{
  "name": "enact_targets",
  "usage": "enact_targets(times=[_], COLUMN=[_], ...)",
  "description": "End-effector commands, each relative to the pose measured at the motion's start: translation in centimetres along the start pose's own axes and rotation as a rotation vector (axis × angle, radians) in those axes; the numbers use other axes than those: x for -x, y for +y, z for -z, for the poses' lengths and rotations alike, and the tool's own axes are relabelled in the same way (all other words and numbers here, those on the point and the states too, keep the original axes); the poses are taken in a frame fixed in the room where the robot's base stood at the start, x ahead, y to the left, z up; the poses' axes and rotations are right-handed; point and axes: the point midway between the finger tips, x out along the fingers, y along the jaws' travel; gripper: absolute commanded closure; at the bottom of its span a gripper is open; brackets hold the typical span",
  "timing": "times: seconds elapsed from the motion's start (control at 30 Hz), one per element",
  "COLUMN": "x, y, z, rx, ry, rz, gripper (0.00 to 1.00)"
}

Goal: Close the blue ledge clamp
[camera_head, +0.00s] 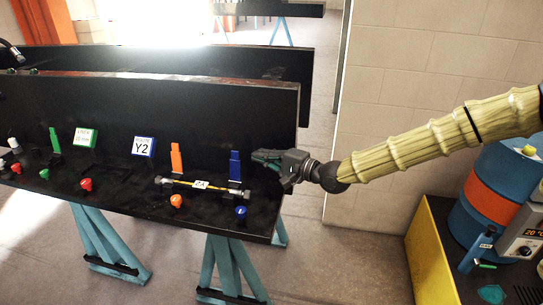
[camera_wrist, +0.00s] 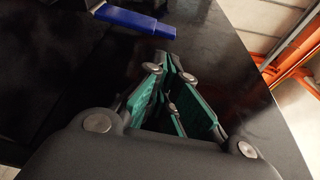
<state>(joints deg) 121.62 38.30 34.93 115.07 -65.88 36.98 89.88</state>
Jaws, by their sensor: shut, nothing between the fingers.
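The blue ledge clamp (camera_head: 235,166) stands with its blue handle upright at the right end of the black bench's ledge. In the wrist view a blue bar, likely its handle (camera_wrist: 137,21), shows at the top left, beyond the fingers. My gripper (camera_head: 258,158) is just right of the blue clamp, its green-padded fingers pointing left toward it. In the wrist view the fingertips (camera_wrist: 172,62) are together and empty, apart from the blue bar. Contact cannot be told from the head view. The clamp's base is partly hidden.
An orange upright clamp (camera_head: 176,158) and a green one (camera_head: 55,140) stand farther left. A blue knob (camera_head: 241,211) is at the front edge. A blue and orange barrel (camera_head: 492,190) stands right.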

Motion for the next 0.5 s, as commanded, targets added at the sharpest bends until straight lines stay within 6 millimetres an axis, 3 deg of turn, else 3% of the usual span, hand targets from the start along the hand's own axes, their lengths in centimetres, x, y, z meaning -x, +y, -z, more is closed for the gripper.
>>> enact_targets(times=[0.23,0.5], x=[-3.0,-4.6], y=[-0.2,0.0], z=[-0.1,0.0], rx=[0.001,0.000], ry=[-0.001,0.000], rz=[-0.001,0.000], gripper=[1.00,1.00])
